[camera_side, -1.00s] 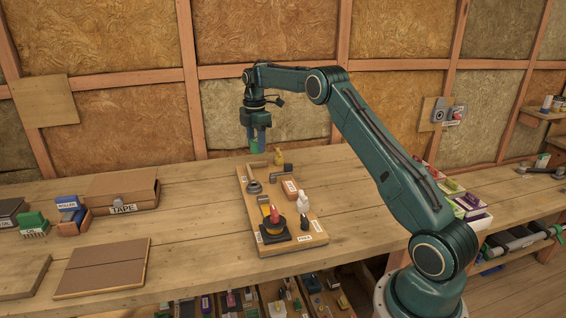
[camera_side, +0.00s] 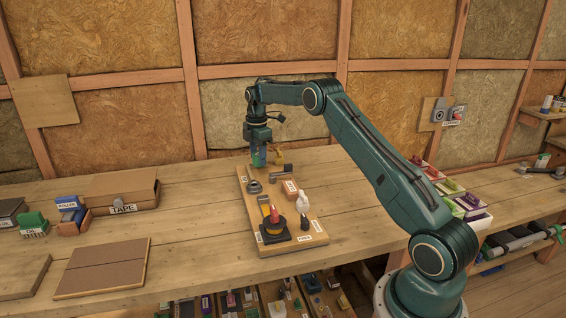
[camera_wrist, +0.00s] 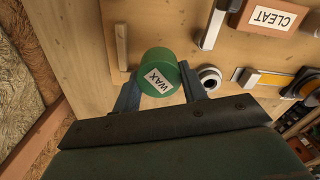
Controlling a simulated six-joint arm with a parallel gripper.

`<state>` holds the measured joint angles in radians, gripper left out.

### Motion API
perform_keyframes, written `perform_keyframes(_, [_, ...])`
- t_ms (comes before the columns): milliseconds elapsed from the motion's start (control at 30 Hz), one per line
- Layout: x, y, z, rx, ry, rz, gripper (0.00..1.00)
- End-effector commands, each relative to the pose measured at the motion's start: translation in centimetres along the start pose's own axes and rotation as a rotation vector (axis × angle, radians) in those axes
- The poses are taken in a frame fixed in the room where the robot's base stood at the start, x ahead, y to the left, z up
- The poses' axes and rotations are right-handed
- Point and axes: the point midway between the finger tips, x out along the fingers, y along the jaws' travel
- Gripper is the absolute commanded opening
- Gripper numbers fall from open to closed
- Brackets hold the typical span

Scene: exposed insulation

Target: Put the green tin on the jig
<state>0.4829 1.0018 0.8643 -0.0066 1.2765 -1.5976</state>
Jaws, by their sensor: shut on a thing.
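The green tin (camera_wrist: 160,75) is round, with a white label reading WAX, and sits between the two fingers of my gripper (camera_wrist: 160,92) in the wrist view. My gripper is shut on it. In the side view, my gripper (camera_side: 259,160) points down over the far left end of a wooden board (camera_side: 279,192), with the tin mostly hidden between its fingers. The board carries several tools and labels and seems to be the jig. I cannot tell whether the tin touches it.
A wooden strip (camera_wrist: 122,47) stands left of the tin and a grey ring (camera_wrist: 210,77) right of it. In the side view, a TAPE box (camera_side: 122,190) lies left of the board, with bare bench between.

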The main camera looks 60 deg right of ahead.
Motion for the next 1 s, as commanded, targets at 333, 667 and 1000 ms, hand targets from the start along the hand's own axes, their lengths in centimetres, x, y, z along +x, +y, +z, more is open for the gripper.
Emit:
perform_keyframes(333, [2.3, 0.0, 0.0, 0.000, 0.000, -0.002, 0.18])
perform_keyframes(667, [3.9, 0.0, 0.0, 0.000, 0.000, 0.002, 0.18])
perform_keyframes(1000, [4.3, 0.0, 0.0, 0.000, 0.000, 0.000, 0.44])
